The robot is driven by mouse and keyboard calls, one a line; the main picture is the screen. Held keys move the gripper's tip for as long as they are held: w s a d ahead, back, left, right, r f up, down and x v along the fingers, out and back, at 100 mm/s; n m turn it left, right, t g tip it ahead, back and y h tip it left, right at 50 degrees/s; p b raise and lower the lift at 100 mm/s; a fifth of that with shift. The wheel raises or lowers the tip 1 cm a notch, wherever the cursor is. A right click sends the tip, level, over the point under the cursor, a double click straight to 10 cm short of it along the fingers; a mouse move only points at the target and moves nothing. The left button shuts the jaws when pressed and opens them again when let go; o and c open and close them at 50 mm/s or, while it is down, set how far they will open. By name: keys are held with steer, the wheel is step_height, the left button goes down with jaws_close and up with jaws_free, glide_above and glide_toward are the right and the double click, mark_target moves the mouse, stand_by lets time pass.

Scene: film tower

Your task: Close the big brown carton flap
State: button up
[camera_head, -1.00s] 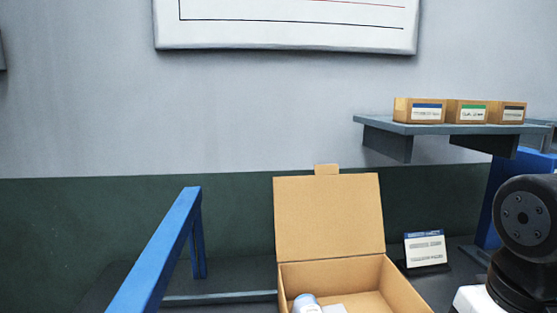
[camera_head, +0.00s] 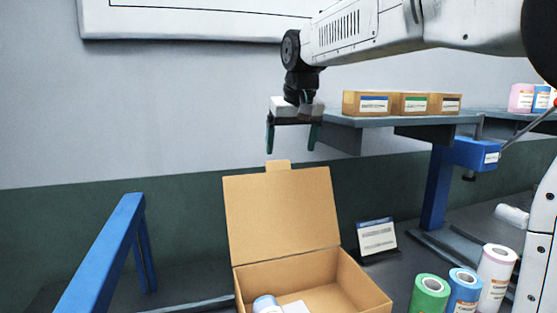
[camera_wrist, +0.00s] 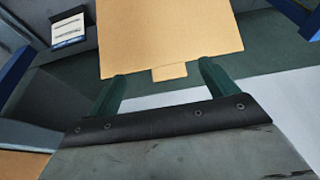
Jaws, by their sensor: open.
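The brown carton (camera_head: 365,283) stands open at the bottom centre of the head view. Its big flap (camera_head: 282,212) stands up at the back, leaning slightly away, with a small tab (camera_head: 278,166) on its top edge. A bottle with a blue cap (camera_head: 265,303) and a white item lie inside. My gripper (camera_head: 291,148) points down above the tab, open and empty, its two fingers apart. In the wrist view the flap (camera_wrist: 170,38) and its tab (camera_wrist: 169,73) show just beyond and between the fingertips. I cannot tell whether they touch.
A shelf (camera_head: 400,121) with small boxes (camera_head: 368,103) is close to the right of my gripper. A label stand (camera_head: 376,237) is right of the carton. Green (camera_head: 429,294), blue (camera_head: 464,290) and pink (camera_head: 496,272) rolls stand at front right. A blue rail (camera_head: 105,255) is at left.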

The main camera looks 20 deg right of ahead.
glide_toward(278, 163)
steer(key=f, duration=0.1)
steer(key=shift+x, duration=3.85)
steer(key=shift+w, duration=0.15)
steer(key=shift+c, duration=0.3)
